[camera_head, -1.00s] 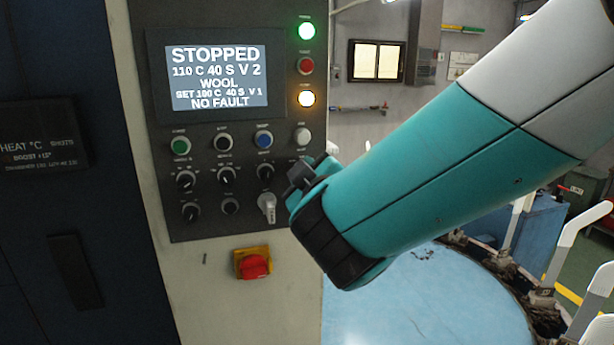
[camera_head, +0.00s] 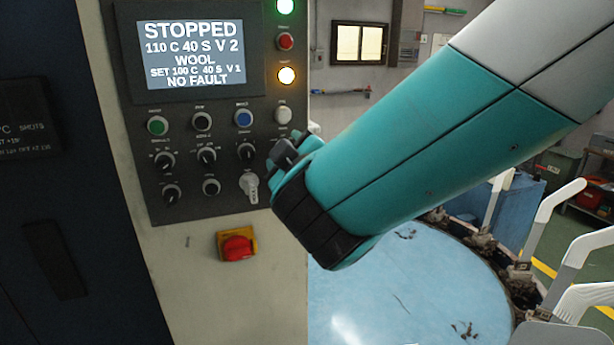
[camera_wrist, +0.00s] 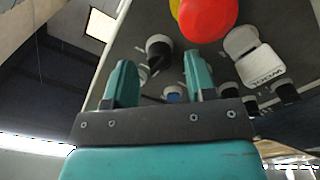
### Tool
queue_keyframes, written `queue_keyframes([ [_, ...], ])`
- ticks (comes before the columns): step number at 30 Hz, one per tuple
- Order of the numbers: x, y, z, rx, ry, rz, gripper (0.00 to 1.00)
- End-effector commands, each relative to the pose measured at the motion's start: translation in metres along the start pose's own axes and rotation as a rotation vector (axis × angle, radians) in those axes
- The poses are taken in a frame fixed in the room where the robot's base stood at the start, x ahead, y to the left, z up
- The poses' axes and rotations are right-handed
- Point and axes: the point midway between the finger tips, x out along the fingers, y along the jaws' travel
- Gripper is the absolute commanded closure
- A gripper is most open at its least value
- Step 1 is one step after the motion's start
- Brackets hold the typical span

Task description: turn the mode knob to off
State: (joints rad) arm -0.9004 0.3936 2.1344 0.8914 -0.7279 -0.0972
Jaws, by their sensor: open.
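The control panel (camera_head: 135,150) carries several black rotary knobs, in an upper row (camera_head: 207,156) and a lower row (camera_head: 172,193). Their labels are too small to read, so I cannot tell which is the mode knob. A pale key-like piece (camera_head: 249,187) hangs at the panel's lower right. My gripper's dark end shows just right of the knobs; its fingertips are hard to make out there. In the wrist view my gripper (camera_wrist: 158,64) is open, its two teal fingers apart with nothing held. A black knob (camera_wrist: 158,48) shows beyond the gap between them.
The screen (camera_head: 192,54) reads STOPPED, WOOL, NO FAULT. Green (camera_head: 157,125) and blue (camera_head: 243,118) buttons sit above the knobs. A red switch on a yellow plate (camera_head: 237,246) is below the panel. A blue round table (camera_head: 390,290) and white upright forms (camera_head: 560,230) stand at right.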

Motion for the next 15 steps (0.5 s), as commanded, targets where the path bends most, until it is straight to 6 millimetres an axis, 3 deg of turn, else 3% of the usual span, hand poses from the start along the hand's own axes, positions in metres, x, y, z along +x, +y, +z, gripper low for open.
queue_keyframes([
  [15, -0.124, -0.005, 0.003, 0.004, 0.009, -0.003, 0.49],
])
